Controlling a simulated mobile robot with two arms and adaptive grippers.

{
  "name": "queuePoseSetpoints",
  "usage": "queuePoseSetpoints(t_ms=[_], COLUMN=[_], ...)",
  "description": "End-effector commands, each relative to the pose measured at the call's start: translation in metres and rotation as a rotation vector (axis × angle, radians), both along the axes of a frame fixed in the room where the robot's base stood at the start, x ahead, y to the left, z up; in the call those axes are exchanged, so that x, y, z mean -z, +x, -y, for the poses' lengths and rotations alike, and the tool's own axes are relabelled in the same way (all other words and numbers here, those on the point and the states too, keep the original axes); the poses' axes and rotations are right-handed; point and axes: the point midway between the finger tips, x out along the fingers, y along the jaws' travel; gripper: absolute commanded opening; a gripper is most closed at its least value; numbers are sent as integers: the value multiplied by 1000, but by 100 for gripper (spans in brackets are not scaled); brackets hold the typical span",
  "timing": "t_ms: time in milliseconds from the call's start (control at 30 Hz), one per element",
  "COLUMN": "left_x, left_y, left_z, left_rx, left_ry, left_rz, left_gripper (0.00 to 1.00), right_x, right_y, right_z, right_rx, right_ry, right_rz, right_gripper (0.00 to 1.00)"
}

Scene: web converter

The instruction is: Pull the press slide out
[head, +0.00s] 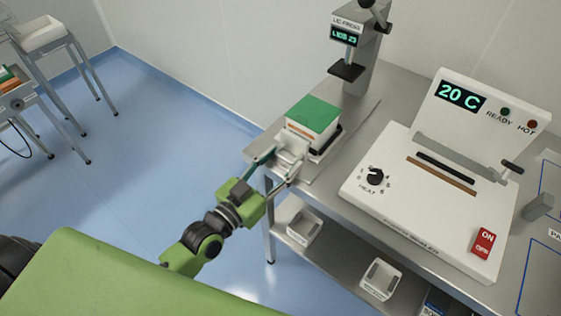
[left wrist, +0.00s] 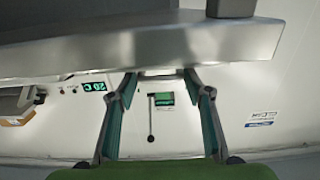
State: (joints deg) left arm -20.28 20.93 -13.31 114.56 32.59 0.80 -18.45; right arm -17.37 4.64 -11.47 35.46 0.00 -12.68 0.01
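The press (head: 355,65) stands at the back of the steel bench, with a lit display and a dark press head. Its slide (head: 326,160) is at the bench's front left edge, bearing a white block with a green top (head: 313,113). A pale handle piece (head: 290,153) shows at the slide's front. My left gripper (head: 279,164) is at this handle, its fingers spread to either side of it. In the left wrist view the fingers (left wrist: 160,92) are also wide apart; I cannot tell whether they touch the handle. My right gripper is not in view.
A white heater unit (head: 430,190) with a 20 C display stands right of the press. White bins (head: 303,228) sit on the lower shelf. Side tables (head: 70,45) stand far left. The blue floor (head: 150,130) left of the bench is clear.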

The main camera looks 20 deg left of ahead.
Motion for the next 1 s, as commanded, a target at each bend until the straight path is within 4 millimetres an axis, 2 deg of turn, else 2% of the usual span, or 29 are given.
queuePoseSetpoints(t_ms=[300,567,600,1000], left_x=[0,2,2,1], left_y=[-25,-26,-26,-28], left_z=[-7,-6,-6,-9], left_rx=[4,5,5,2], left_ry=[-2,-3,-3,-2], left_rz=[-6,-5,-5,-4], left_gripper=[8,7,53,53], right_x=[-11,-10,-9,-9], right_y=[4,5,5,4], right_z=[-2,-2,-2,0], right_rx=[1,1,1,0], right_ry=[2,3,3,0], right_rz=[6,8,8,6], right_gripper=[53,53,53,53])
